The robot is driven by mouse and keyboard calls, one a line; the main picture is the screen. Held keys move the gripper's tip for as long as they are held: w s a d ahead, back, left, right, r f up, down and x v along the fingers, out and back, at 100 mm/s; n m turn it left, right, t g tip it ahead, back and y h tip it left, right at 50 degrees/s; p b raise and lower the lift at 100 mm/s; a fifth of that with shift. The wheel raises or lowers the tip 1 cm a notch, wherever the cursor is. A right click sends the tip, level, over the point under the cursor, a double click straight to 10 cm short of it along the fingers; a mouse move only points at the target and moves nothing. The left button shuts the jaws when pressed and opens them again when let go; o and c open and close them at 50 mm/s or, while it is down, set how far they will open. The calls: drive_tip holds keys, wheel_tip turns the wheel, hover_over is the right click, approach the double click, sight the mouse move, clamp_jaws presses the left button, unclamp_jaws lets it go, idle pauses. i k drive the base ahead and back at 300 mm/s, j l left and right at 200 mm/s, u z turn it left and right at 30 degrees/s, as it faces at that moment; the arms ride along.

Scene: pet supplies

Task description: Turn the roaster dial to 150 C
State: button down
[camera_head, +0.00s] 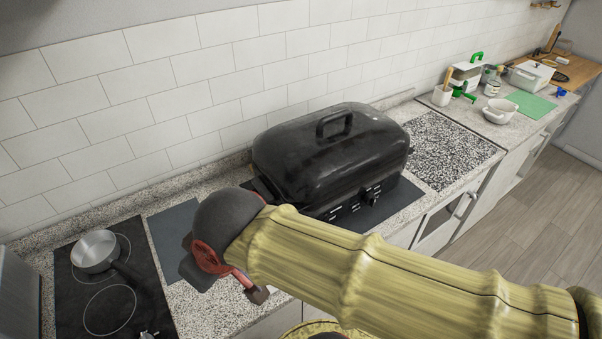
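The black roaster (330,150) with a domed lid and a top handle stands on the counter against the tiled wall. Its front panel (360,200) faces the room and carries small pale markings. The dial and its setting are too small to make out, and my arm passes in front of the panel's lower left. My gripper (226,283), dark with red parts, is left of and in front of the roaster, over the counter's front edge. Its two dark finger pads are spread apart with nothing seen between them. It appears apart from the roaster.
A cooktop (105,285) with a steel saucepan (94,251) is at the left. A dark mat (178,238) lies between it and the roaster. A white bowl (500,111) and a green mat (531,104) are farther right.

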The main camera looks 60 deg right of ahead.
sight(370, 198)
drive_tip(key=z, duration=2.55)
drive_tip(key=k+j+z, duration=0.15)
drive_tip(key=z, duration=1)
